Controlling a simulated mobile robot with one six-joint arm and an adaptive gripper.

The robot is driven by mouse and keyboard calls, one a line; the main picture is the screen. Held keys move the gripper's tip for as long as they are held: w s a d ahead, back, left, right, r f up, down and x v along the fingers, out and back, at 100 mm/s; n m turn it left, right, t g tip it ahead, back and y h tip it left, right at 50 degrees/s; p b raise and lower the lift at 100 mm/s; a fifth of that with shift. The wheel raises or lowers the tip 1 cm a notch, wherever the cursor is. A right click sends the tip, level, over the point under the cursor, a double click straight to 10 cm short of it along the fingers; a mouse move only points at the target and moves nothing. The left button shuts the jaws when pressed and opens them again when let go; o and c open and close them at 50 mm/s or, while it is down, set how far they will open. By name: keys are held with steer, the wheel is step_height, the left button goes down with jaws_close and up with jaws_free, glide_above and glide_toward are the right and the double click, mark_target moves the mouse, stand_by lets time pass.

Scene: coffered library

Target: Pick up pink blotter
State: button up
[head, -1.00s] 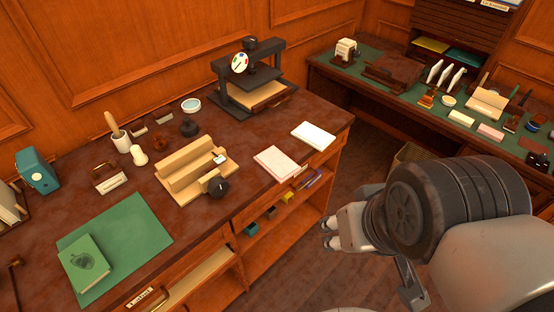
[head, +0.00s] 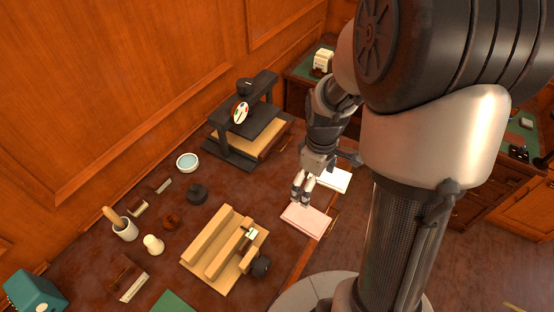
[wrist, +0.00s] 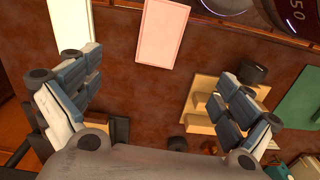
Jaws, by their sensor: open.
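The pink blotter (head: 306,220) is a flat, pale pink rectangle lying on the dark brown desk near its front edge. In the wrist view the pink blotter (wrist: 163,28) is at the top centre, whole width visible, beyond the fingers. My gripper (head: 302,196) is open and empty, pointing down above the desk at the blotter's far edge. In the wrist view my gripper (wrist: 153,68) has its fingers spread wide, with bare desk between them. I cannot tell its exact height above the desk.
A white pad (head: 333,180) lies just beyond the blotter, partly behind my gripper. A wooden jig with a black knob (head: 262,266) stands left of the blotter. A black press (head: 241,138) stands behind. Bare desk separates them.

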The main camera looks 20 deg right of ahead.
steer(key=b, duration=0.4)
glide_above(306, 218)
steer(key=f, duration=1.1)
steer(key=shift+d+f, duration=0.15)
steer(key=shift+d, duration=0.15)
steer(key=shift+w+a+f+b, duration=0.1)
steer(key=shift+f+b, duration=0.5)
steer(key=shift+f, duration=1)
steer(key=shift+w+a+f+b, duration=0.1)
steer(key=shift+f+b, duration=0.45)
steer(key=shift+f, duration=1)
steer(key=shift+r, duration=0.1)
steer(key=shift+c, duration=0.5)
steer(key=c, duration=0.7)
steer(key=shift+s, duration=0.15)
steer(key=c, duration=0.6)
steer(key=shift+o, duration=0.2)
